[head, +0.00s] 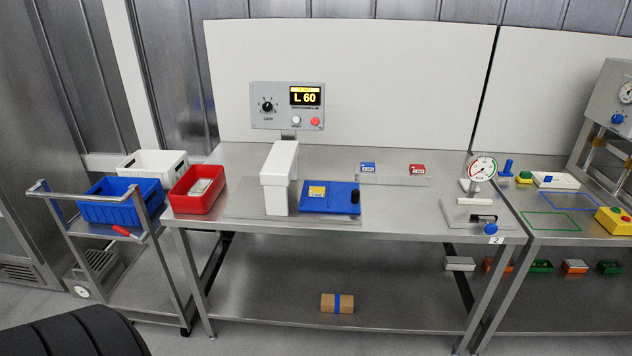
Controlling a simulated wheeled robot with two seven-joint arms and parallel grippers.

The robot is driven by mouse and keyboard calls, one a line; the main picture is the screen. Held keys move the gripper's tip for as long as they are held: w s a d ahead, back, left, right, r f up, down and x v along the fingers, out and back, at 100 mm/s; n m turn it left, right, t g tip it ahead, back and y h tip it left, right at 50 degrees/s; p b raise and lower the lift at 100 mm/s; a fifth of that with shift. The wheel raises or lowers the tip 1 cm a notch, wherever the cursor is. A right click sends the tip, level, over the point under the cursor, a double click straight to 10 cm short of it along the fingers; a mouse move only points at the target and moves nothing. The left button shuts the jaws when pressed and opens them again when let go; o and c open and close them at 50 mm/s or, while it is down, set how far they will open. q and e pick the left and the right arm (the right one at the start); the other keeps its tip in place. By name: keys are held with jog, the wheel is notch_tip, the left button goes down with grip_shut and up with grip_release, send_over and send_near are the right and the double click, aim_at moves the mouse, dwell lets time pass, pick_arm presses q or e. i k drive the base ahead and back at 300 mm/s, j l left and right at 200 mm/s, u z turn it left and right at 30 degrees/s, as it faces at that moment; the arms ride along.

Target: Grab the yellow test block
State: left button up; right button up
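A small yellow and green piece (524,178) sits at the back left of the right-hand table, too small to make out well. A yellow box with a red button (613,220) stands at that table's right edge. Neither of my grippers is in view.
The middle steel table (400,224) holds a red bin (196,190), a white housing (279,178), a control panel (288,106) and a dial gauge (482,169). A cart with a blue crate (120,202) stands left.

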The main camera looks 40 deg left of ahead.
aim_at(313, 191)
jog(key=i+l+u, duration=0.15)
jog(key=u, duration=0.3)
jog(key=i+l+u, duration=0.2)
jog(key=u, duration=0.2)
